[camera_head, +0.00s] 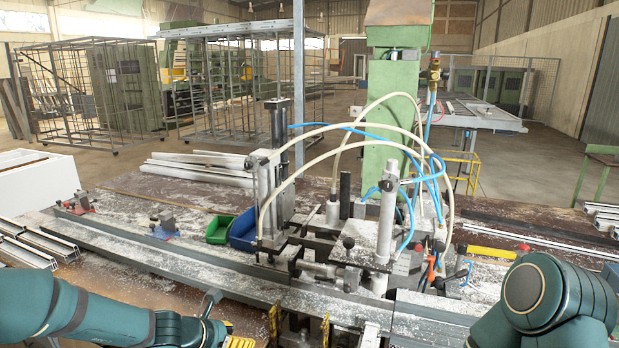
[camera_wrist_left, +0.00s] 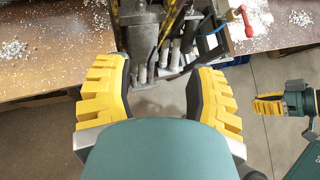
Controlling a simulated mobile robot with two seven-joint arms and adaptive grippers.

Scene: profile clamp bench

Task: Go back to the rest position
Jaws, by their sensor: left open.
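My left gripper (camera_head: 298,322) is at the lower edge of the head view, in front of the bench and just below the clamp machine (camera_head: 345,250). In the left wrist view its yellow ribbed fingers (camera_wrist_left: 160,85) stand wide apart with nothing held between them. The dark metal parts and cylinders of the machine (camera_wrist_left: 150,45) show beyond the fingertips. The left forearm comes in from the left. A yellow finger of my right gripper (camera_wrist_left: 268,107) shows at the right of the left wrist view; its opening cannot be made out.
The bench (camera_head: 130,270) is strewn with pale chips. A green bin (camera_head: 219,229) and a blue bin (camera_head: 243,232) stand left of the machine. Metal profiles (camera_head: 30,245) lie at the left. Bare floor (camera_wrist_left: 262,145) shows before the bench.

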